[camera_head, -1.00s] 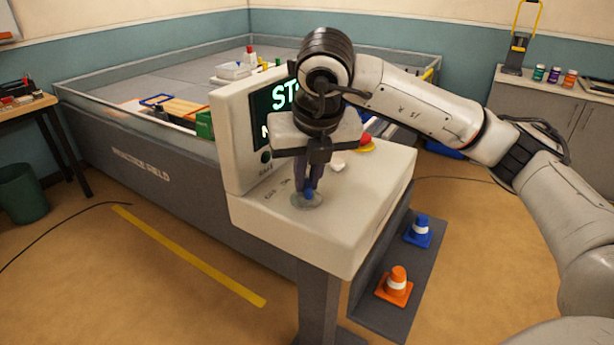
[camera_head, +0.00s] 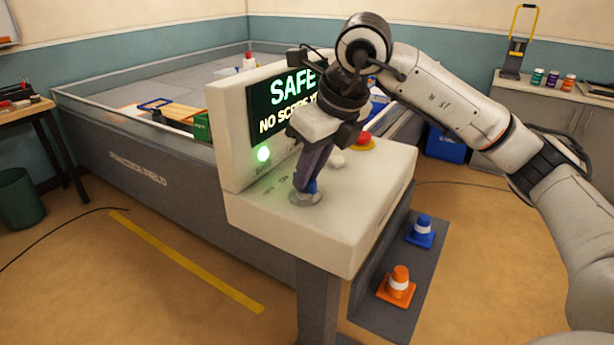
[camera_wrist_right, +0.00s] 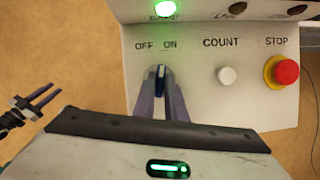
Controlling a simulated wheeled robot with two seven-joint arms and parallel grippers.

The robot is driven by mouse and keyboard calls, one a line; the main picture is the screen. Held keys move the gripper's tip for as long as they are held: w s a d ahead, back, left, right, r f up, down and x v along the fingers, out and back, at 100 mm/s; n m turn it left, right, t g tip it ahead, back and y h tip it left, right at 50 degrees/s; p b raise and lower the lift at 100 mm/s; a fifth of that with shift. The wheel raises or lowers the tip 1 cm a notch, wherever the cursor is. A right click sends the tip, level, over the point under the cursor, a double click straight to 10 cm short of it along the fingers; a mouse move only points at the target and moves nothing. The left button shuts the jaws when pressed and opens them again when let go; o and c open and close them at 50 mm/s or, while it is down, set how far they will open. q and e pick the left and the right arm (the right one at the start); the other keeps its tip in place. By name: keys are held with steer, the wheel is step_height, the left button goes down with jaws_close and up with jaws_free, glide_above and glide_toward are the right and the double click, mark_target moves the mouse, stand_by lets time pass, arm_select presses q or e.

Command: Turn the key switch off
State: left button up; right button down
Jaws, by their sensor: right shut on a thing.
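The key switch (camera_head: 305,199) is on the top of the white console, with a round base and a blue key (camera_wrist_right: 160,77). My right gripper (camera_head: 309,186) reaches down to it, tilted, with its fingers shut on the blue key. In the right wrist view the key stands close to upright below the OFF and ON labels, its lower part between the fingers. The screen (camera_head: 280,92) reads SAFE, with a second line partly hidden by my gripper. A lamp (camera_head: 264,154) below it glows green. My left gripper (camera_wrist_right: 47,98) shows at the left of the wrist view, its fingers apart and empty.
A white COUNT button (camera_wrist_right: 227,76) and a red STOP button (camera_wrist_right: 284,71) sit right of the key. The walled practice field (camera_head: 140,165) is behind the console.

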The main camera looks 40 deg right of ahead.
steer(key=n+y, duration=0.1)
steer(key=n, duration=0.2)
steer(key=shift+d+g, duration=0.15)
steer(key=shift+g, duration=0.15)
steer(key=n+p, duration=0.1)
steer(key=n+y, duration=0.1)
steer(key=n, duration=0.1)
steer(key=shift+w+r+n+g+p, duration=0.1)
steer(key=shift+r+n+g+p, duration=0.05)
steer(key=shift+n+g+p, duration=0.2)
steer(key=shift+n+g+y+p, duration=0.25)
steer(key=shift+n+y+p, duration=0.15)
steer(key=shift+n, duration=0.35)
steer(key=shift+w+d+n+p, duration=0.1)
steer(key=shift+n+p, duration=0.25)
steer(key=shift+n, duration=0.35)
steer(key=shift+n+g+y+p, duration=0.3)
steer(key=shift+n+g+p, duration=0.1)
steer(key=shift+n, duration=0.3)
arm_select(q)
steer(key=r, duration=0.1)
steer(key=a+r, duration=0.1)
steer(key=shift+s+a+r, duration=0.1)
steer(key=shift+r, duration=0.2)
steer(key=shift+s+f, duration=0.15)
steer(key=shift+s, duration=0.05)
arm_select(e)
steer(key=shift+n, duration=0.4)
